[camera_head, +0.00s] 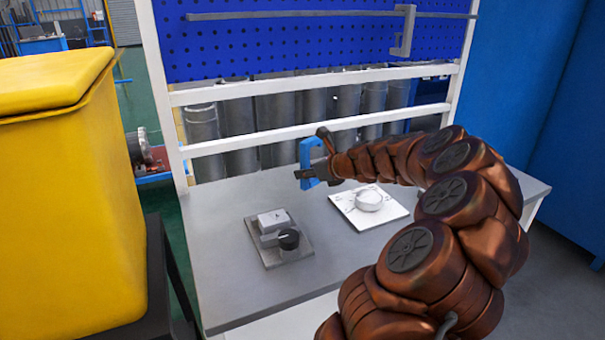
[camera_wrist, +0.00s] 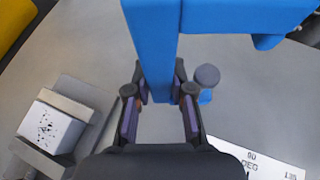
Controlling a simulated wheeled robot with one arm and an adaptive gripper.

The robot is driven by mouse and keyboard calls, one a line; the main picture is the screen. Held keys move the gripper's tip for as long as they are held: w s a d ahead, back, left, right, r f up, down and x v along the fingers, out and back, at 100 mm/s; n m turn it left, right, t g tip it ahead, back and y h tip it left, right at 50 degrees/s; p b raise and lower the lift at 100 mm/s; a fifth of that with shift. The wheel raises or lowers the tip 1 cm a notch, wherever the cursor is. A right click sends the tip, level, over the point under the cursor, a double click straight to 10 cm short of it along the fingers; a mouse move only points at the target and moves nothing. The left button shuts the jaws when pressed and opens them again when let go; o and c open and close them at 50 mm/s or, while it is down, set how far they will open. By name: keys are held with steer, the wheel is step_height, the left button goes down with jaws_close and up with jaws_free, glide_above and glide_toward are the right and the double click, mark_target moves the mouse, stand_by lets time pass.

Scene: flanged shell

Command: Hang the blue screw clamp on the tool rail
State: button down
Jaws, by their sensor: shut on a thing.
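The blue screw clamp (camera_head: 309,158) is held by my gripper (camera_head: 318,172) above the bench, in front of the lower white rail. In the wrist view the clamp's blue bar (camera_wrist: 153,50) runs between the two fingers of my gripper (camera_wrist: 160,105), and an arm of the clamp extends to the right. A small round screw end (camera_wrist: 207,75) shows beside the right finger. The tool rail (camera_head: 300,15) is a grey bar across the blue pegboard, above and behind the clamp and apart from it. A grey clamp (camera_head: 404,30) hangs near its right end.
The grey bench (camera_head: 230,215) carries a fixture plate with a light block and black knob (camera_head: 288,239), and a white plate with a round dial (camera_head: 368,199). A yellow bin (camera_head: 60,200) stands at left. White frame rails (camera_head: 300,84) cross below the pegboard.

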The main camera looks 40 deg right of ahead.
steer(key=w, duration=0.1)
steer(key=w+d, duration=0.1)
steer(key=w, duration=0.1)
steer(key=w+d, duration=0.1)
steer(key=shift+w+d+f, duration=0.25)
steer(key=shift+w+f, duration=0.05)
steer(key=shift+w, duration=0.1)
steer(key=shift+f, duration=1.7)
steer(key=shift+f, duration=0.1)
steer(key=c, duration=1)
jaws_free()
steer(key=shift+s, duration=0.1)
steer(key=v, duration=1.2)
steer(key=shift+a, duration=0.15)
